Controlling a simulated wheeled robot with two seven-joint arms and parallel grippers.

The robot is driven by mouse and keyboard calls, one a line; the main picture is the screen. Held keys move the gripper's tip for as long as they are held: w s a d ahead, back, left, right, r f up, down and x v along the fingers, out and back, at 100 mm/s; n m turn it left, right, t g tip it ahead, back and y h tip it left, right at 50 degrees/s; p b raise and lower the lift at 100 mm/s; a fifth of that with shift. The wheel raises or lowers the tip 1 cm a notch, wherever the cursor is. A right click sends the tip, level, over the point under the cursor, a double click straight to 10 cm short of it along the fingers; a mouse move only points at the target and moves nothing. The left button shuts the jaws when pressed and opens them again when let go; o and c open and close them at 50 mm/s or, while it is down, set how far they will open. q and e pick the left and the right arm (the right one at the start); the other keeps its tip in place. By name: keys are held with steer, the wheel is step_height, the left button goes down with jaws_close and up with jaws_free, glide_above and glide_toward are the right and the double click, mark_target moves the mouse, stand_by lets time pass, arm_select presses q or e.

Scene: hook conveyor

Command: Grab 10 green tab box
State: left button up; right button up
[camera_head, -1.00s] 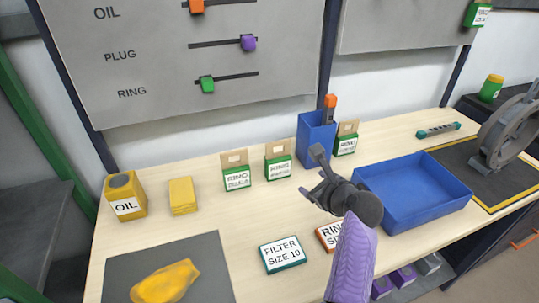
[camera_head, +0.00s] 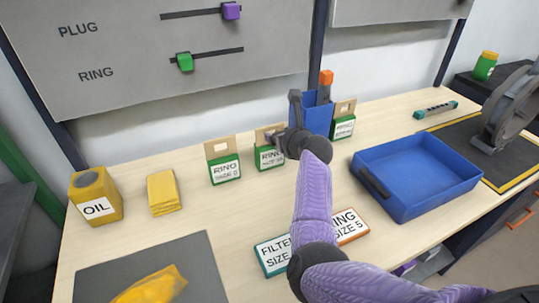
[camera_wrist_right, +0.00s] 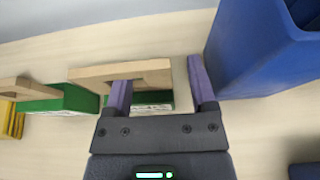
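Three green boxes with tan tabs stand along the back of the table: a left one (camera_head: 224,168), a middle one (camera_head: 267,158) and a right one (camera_head: 342,127). Their labels start with RING; the size numbers are too blurred to read. My right gripper (camera_head: 284,120) is at the middle box and partly covers it. In the right wrist view the gripper (camera_wrist_right: 160,74) is open. Its left finger overlaps the middle box's tan tab (camera_wrist_right: 95,73), and its right finger is beyond the box's right end, beside a blue bin. My left gripper is not in view.
The blue bin (camera_head: 316,118) holding an orange-topped item stands right of the gripper. A blue tray (camera_head: 440,178) lies at right. A yellow OIL can (camera_head: 95,185), a yellow block (camera_head: 163,190) and FILTER and RING signs (camera_head: 352,227) are also on the table.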

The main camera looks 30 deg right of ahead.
jaws_close()
arm_select(q)
steer(key=shift+w+d, duration=0.15)
steer(key=shift+d, duration=0.2)
steer(key=shift+d, duration=0.15)
